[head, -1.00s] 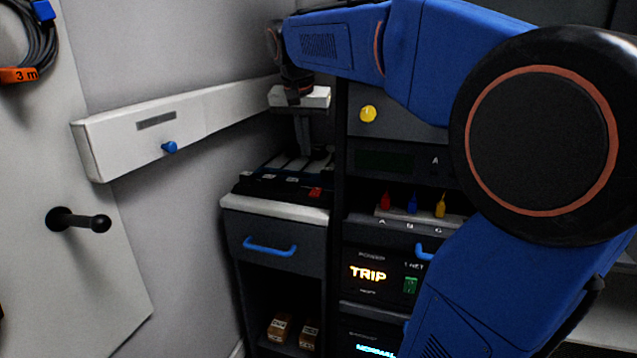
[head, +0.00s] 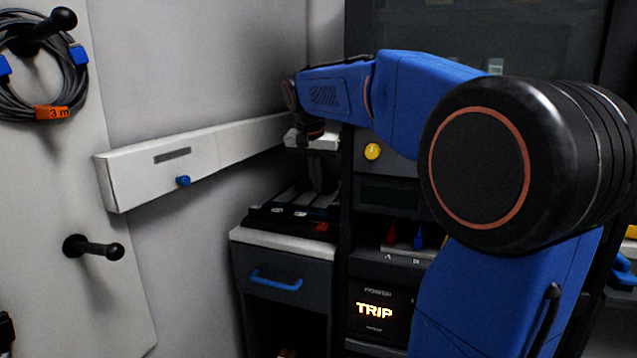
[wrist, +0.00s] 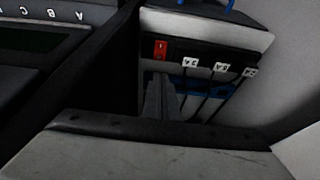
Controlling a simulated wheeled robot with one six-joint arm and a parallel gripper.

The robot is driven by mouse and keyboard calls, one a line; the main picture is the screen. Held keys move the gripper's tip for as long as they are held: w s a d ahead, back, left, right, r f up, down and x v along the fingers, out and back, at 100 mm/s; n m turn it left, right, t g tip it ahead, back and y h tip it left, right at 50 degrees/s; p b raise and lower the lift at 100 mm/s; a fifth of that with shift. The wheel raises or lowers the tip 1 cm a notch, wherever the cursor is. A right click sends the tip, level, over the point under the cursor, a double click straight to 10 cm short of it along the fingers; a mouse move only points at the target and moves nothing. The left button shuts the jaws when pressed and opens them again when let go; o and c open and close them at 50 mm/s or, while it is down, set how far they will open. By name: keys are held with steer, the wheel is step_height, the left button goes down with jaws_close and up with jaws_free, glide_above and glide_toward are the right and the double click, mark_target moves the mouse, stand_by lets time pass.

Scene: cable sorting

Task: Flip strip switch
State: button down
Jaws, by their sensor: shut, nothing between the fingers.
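The black power strip (head: 272,217) lies on top of the small grey cabinet, with several labelled plugs in it. Its red switch (head: 321,226) is at the strip's right end; it also shows in the wrist view (wrist: 161,49) at the strip's left end, with white marks on it. My gripper (head: 322,188) points down behind the strip in the head view. In the wrist view, my gripper (wrist: 162,80) is shut and empty, its fingertips just short of the red switch. I cannot tell whether they touch the strip.
A dark equipment rack (head: 392,165) stands close at the right of the cabinet. A white wall duct (head: 200,155) with a blue knob runs at the left. Black cords (wrist: 203,100) run from the plugs beside my gripper. The cabinet drawer has a blue handle (head: 275,281).

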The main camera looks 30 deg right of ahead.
mark_target(321, 226)
steer(key=x, duration=1)
steer(key=shift+s+a+f, duration=0.25)
steer(key=shift+f, duration=0.2)
steer(key=shift+d+f, duration=0.1)
steer(key=shift+f, duration=0.1)
steer(key=shift+s+a, duration=0.45)
steer(key=shift+a, duration=0.2)
steer(key=shift+r, duration=0.1)
steer(key=v, duration=1.7)
steer(key=shift+a+r, duration=0.1)
steer(key=shift+r, duration=0.05)
